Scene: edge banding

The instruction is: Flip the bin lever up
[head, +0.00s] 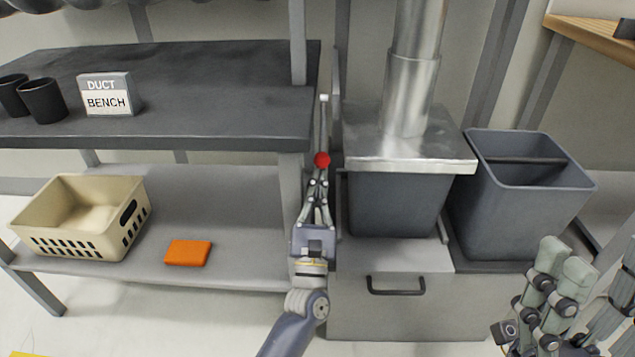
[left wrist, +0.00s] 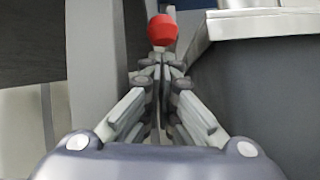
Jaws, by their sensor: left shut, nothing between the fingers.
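The knob points toward me. My left gripper (head: 319,182) is shut and empty, its fingertips right at the near side of the knob. In the left wrist view the knob (left wrist: 162,30) shows just past the closed fingertips (left wrist: 160,62); I cannot tell whether they touch. The grey bin (head: 395,205) stands under a metal lid (head: 410,150) with a duct. My right gripper (head: 565,275) is at the lower right.
A second, open grey bin (head: 515,215) stands to the right. A drawer front with a handle (head: 396,290) is below. The bench (head: 200,105) bounds the narrow gap on the left. Its lower shelf (head: 230,225) holds a beige basket (head: 85,220) and an orange block (head: 188,253).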

